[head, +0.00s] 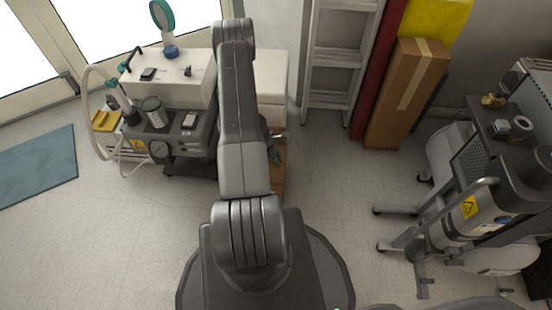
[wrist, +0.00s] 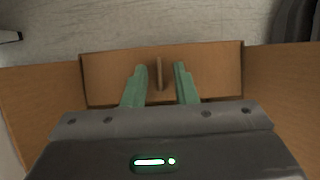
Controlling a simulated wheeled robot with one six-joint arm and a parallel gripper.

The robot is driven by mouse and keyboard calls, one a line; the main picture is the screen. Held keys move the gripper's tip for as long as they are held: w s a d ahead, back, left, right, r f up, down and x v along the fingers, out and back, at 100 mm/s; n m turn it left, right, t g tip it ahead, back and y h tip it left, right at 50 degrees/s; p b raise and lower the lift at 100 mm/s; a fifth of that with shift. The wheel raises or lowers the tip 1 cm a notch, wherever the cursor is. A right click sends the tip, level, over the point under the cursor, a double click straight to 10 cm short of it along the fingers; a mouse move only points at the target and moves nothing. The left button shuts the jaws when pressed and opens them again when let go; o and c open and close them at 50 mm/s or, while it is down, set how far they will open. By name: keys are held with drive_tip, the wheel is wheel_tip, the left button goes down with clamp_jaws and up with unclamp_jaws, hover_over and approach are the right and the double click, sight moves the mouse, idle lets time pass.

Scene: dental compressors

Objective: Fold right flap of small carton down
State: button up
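The small brown carton shows in the wrist view, with a wide cardboard panel (wrist: 215,68) ahead and further cardboard on the left (wrist: 35,100) and right (wrist: 285,85). A thin upright cardboard piece (wrist: 159,73) stands out from the middle of the panel. My gripper (wrist: 160,78) has two green fingers, open, one on each side of that piece with gaps between. In the head view the carton (head: 279,183) is mostly hidden behind my arm, and a green part of my gripper (head: 274,157) shows just above it. I cannot tell which flap is which.
A grey and white compressor unit (head: 170,80) with a hose stands left of the carton. A ladder (head: 335,60) and a tall brown box (head: 405,95) lean at the back right. Another wheeled machine (head: 470,190) stands at right. Floor (head: 335,190) between is clear.

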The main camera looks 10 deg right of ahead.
clamp_jaws()
drive_tip(key=shift+f, duration=0.1)
drive_tip(key=shift+w+a+f+h+b, duration=0.1)
drive_tip(key=shift+a+f+h+b, duration=0.15)
drive_tip(key=shift+h+b, duration=0.45)
drive_tip(key=shift+b, duration=0.5)
drive_tip(key=shift+r, duration=0.1)
unclamp_jaws()
